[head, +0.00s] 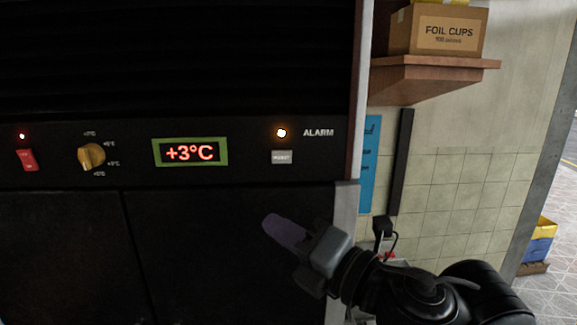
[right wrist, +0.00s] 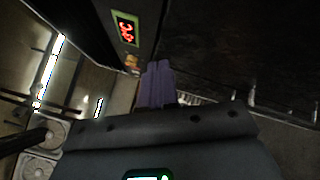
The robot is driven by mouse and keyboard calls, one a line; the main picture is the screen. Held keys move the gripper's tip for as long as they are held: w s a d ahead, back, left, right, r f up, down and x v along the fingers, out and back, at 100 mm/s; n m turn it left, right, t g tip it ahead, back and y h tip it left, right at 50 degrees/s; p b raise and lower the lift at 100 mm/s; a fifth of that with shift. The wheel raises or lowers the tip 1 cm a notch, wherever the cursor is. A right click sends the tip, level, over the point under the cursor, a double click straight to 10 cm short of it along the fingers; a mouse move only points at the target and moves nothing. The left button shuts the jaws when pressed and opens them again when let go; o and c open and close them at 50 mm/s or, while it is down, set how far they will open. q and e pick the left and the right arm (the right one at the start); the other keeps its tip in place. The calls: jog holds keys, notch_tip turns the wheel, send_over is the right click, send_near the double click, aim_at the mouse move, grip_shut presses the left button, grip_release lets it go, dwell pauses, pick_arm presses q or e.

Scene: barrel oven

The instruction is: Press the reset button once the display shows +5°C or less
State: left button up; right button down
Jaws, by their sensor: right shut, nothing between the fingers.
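The display (head: 190,152) in the head view reads +3°C in red inside a green frame. The grey reset button (head: 282,157) is to its right, under a lit alarm lamp (head: 281,133). My right gripper (head: 272,226) is shut and empty, below the reset button and apart from it, with its purple fingers pointing up and left. In the right wrist view the shut fingers (right wrist: 158,84) show at the middle, and the display (right wrist: 126,29) shows at the top. My left gripper is not in view.
A yellow knob (head: 91,156) and a red switch (head: 27,160) with a small lit lamp sit left of the display. A wooden shelf (head: 430,75) with a foil cups box (head: 438,31) juts out at the upper right.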

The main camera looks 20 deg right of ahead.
aim_at(282, 157)
notch_tip(282, 157, up, 7)
jog(key=s+t, duration=0.1)
jog(key=s, duration=0.1)
jog(key=shift+s+d+n+t+y, duration=0.15)
jog(key=shift+d+n+t+y, duration=0.15)
jog(key=shift+d+n, duration=0.1)
jog(key=shift+f+b, duration=0.1)
jog(key=shift+b, duration=0.2)
jog(key=shift+w+d+b, duration=0.45)
jog(key=shift+w, duration=0.95)
jog(key=shift+w+d+b, duration=0.4)
jog(key=shift+w+d, duration=0.05)
jog(key=shift+w, duration=0.95)
jog(key=shift+w+d+b, duration=0.45)
jog(key=shift+w, duration=0.95)
jog(key=shift+w+d, duration=0.3)
jog(key=shift+w, duration=0.45)
jog(key=shift+s, duration=0.15)
jog(key=shift+s+a, duration=0.25)
jog(key=shift+s, duration=0.35)
